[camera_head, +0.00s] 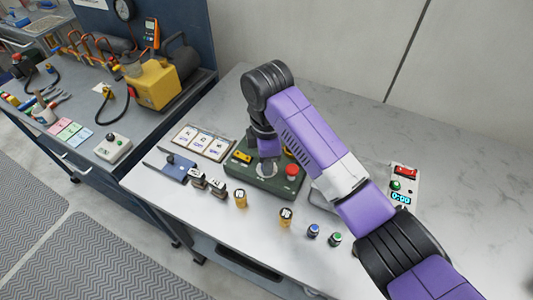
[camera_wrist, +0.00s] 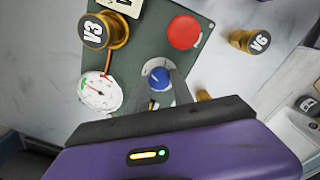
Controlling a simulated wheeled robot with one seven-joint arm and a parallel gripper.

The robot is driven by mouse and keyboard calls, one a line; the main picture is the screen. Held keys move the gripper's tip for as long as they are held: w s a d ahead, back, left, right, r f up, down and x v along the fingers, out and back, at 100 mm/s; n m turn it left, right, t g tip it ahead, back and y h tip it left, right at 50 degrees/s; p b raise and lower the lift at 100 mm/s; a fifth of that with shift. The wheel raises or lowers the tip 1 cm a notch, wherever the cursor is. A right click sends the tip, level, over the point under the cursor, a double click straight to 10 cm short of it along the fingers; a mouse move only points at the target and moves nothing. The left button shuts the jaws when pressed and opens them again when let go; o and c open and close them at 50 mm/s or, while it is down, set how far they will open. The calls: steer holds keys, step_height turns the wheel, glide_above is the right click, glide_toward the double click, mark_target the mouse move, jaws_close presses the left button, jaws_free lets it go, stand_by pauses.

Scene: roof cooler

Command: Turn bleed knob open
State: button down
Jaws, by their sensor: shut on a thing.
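The blue knob (camera_wrist: 160,77), which I take to be the bleed knob, sits on a dark green panel (camera_wrist: 135,55) in the wrist view. My gripper (camera_wrist: 160,88) points down at the panel, with its grey fingers at the knob, shut on it. In the head view my gripper (camera_head: 268,150) is over the green box (camera_head: 262,186) on the white table, and the arm hides part of the box. The knob's lower part is hidden by the fingers.
A red button (camera_wrist: 184,32) and a white gauge (camera_wrist: 99,91) are close to the knob. Brass caps marked V3 (camera_wrist: 95,32) and V6 (camera_wrist: 255,41) are also near. Several small knobs stand at the table's front, and a device with a display (camera_head: 401,197) lies right.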

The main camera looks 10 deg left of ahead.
steer(key=m+p, duration=0.5)
steer(key=m, duration=0.1)
steer(key=shift+r, duration=0.2)
steer(key=m+p, duration=0.3)
steer(key=m, duration=0.3)
steer(key=shift+w+f+m+h, duration=0.1)
steer(key=shift+f+m+h, duration=0.05)
steer(key=shift+m+h, duration=0.2)
steer(key=shift+m, duration=0.25)
steer(key=c, duration=1.1)
jaws_free()
steer(key=shift+a+r+b, duration=0.15)
steer(key=shift+r+b, duration=0.3)
steer(key=shift+r, duration=3.4)
